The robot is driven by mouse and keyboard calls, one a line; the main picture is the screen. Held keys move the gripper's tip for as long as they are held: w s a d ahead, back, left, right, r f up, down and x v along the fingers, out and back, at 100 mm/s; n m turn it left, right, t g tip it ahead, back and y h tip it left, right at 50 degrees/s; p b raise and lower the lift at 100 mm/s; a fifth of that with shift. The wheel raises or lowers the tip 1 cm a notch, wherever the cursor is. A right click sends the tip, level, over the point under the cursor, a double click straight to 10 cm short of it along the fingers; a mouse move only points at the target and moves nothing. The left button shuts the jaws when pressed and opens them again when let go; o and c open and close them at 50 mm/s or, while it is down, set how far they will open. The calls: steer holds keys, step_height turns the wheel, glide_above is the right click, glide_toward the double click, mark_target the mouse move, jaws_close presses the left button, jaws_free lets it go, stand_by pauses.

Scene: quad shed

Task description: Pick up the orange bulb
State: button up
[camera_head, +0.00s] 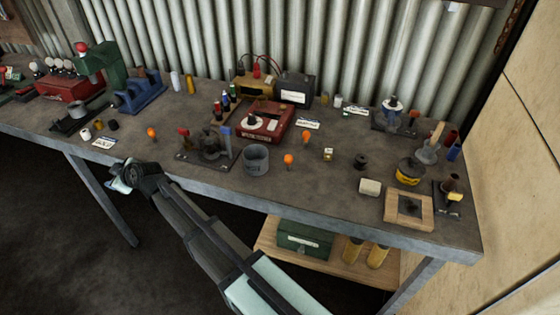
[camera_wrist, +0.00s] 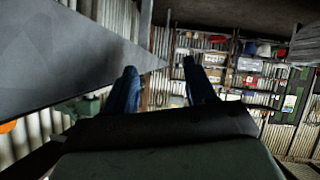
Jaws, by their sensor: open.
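Three small orange round bulb-like things stand on the grey workbench (camera_head: 330,205): a left one (camera_head: 151,133), a middle one (camera_head: 288,160) and one farther back (camera_head: 305,137). They look alike at this size. My gripper (camera_head: 122,178) is off the bench's front edge at the left, in front of and below the left orange one, and apart from all of them. In the wrist view my gripper (camera_wrist: 160,78) has its two blue-grey fingers apart with nothing between them. An orange patch (camera_wrist: 8,127) is cut off at the left edge there.
A grey cup (camera_head: 255,160) stands left of the middle orange thing, and a red box (camera_head: 266,124) lies behind it. A vise-like tool (camera_head: 210,145) stands right of the left one. A wooden frame (camera_head: 408,210) is at the right. A bench leg (camera_head: 103,200) is near my arm.

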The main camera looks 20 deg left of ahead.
step_height(320, 180, up, 12)
steer(key=w+a+m+g, duration=0.1)
steer(key=w+a+m, duration=0.1)
steer(key=a+m, duration=0.1)
steer(key=w+d+r+h, duration=0.1)
steer(key=w+d+r, duration=0.3)
steer(key=r, duration=0.1)
steer(key=w+d+r+t+h, duration=0.1)
steer(key=w+d+r+h, duration=0.15)
steer(key=w+d, duration=0.55)
steer(key=w+d+r+t+h, duration=0.1)
steer(key=w+d+r+h, duration=0.3)
steer(key=d, duration=0.8)
steer(key=g+h, duration=0.3)
steer(key=h, duration=0.2)
glide_toward(289, 155)
steer(key=f, duration=0.5)
steer(key=shift+w+f, duration=0.2)
steer(key=shift+f, duration=0.05)
steer(key=shift+s+d+f, duration=0.1)
steer(key=shift+s+f, duration=0.05)
steer(key=shift+f, duration=0.9)
steer(key=shift+s+d+f, duration=0.1)
steer(key=shift+s+f, duration=0.1)
steer(key=shift+f, duration=1.35)
